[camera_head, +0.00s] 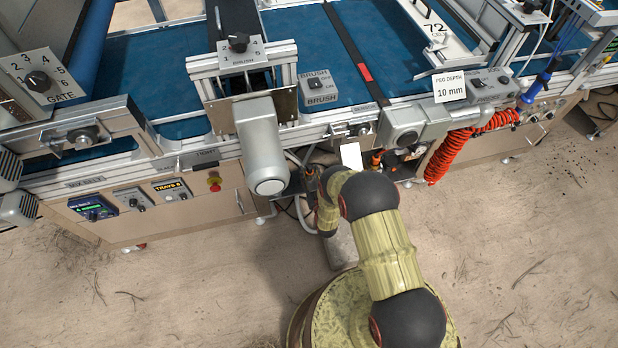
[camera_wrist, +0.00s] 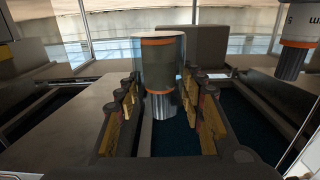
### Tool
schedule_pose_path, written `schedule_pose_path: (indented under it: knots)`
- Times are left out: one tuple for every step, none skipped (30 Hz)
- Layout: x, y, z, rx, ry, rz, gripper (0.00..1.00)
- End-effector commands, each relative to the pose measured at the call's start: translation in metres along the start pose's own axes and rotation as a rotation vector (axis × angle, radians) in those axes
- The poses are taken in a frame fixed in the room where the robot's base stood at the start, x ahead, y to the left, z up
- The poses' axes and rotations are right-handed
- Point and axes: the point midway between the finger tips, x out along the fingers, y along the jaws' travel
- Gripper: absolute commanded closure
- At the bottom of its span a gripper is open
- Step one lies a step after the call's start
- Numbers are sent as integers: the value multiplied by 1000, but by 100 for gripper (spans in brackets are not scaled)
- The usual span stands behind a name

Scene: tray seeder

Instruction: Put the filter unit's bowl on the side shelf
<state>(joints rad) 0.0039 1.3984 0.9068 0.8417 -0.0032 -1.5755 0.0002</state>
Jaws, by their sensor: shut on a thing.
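In the wrist view, a clear cylindrical bowl (camera_wrist: 158,58) with a dark inside, orange bands and a ribbed silver end is between the two fingers of my gripper (camera_wrist: 165,88). The fingers have yellowish pads and are shut on it. I cannot tell whether the bowl is still joined to the filter unit. In the head view my arm reaches to the machine's front, below the brush section, and hides the gripper and the bowl. I cannot make out the side shelf for certain in either view.
A dark block (camera_wrist: 191,47) is behind the bowl. In the head view, a grey motor (camera_head: 262,150) is left of my arm and a red coiled hose (camera_head: 470,140) is right. Open floor lies in front.

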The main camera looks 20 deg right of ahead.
Motion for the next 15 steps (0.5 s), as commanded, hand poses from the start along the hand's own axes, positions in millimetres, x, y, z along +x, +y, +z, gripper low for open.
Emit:
schedule_pose_path:
  knots:
    - [2, 0, 2, 0, 1, 0, 88]
    - [3, -1, 4, 0, 1, 0, 88]
    - [6, -1, 7, 0, 1, 0, 88]
    - [8, -2, 10, 0, 1, -1, 88]
    - [10, -2, 14, 0, 2, -1, 88]
    - [8, -2, 21, 0, -1, 0, 88]
    - [8, -2, 27, 0, -1, 0, 88]
    - [8, -2, 32, 0, -1, 0, 88]
    - [8, -2, 36, 0, 0, 0, 88]
    - [8, -2, 39, 0, 1, 0, 88]
    - [9, -2, 40, 0, 1, 0, 88]
    - [9, -2, 41, 0, 2, 0, 88]
    - [9, -2, 40, 0, 2, 0, 88]
    - [9, -2, 40, 0, 2, 0, 88]
    - [9, -2, 39, 0, 2, 0, 88]
